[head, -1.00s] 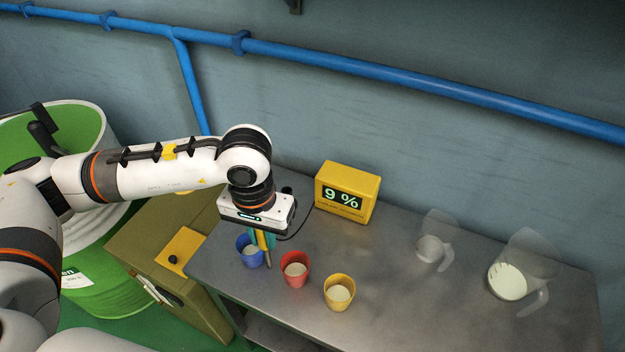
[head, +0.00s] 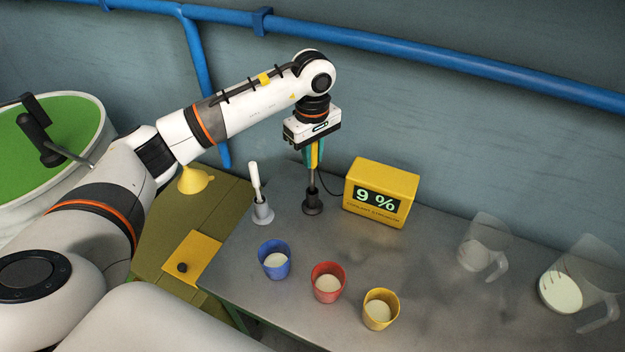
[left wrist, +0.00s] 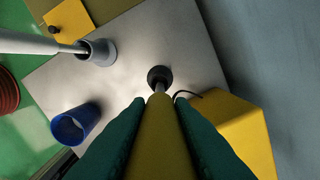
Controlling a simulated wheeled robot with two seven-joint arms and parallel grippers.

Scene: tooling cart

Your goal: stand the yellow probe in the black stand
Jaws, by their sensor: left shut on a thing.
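The yellow probe (head: 315,153) is held upright between the teal fingers of my left gripper (head: 313,158); it also shows in the left wrist view (left wrist: 159,135). The gripper is shut on the probe. The black stand (head: 313,203) is on the metal cart top, straight below the probe. The probe's thin grey shaft runs down to the stand's mouth, and in the left wrist view its tip meets the black stand (left wrist: 160,73). How deep the tip sits is hidden. My right gripper is in neither current view.
A grey stand (head: 263,213) with a white tool is left of the black stand. The yellow display (head: 380,192) reading 9 % is close on the right, with a cable. Blue (head: 274,260), red (head: 327,283) and yellow (head: 380,309) cups stand in front. Clear jugs (head: 484,243) stand right.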

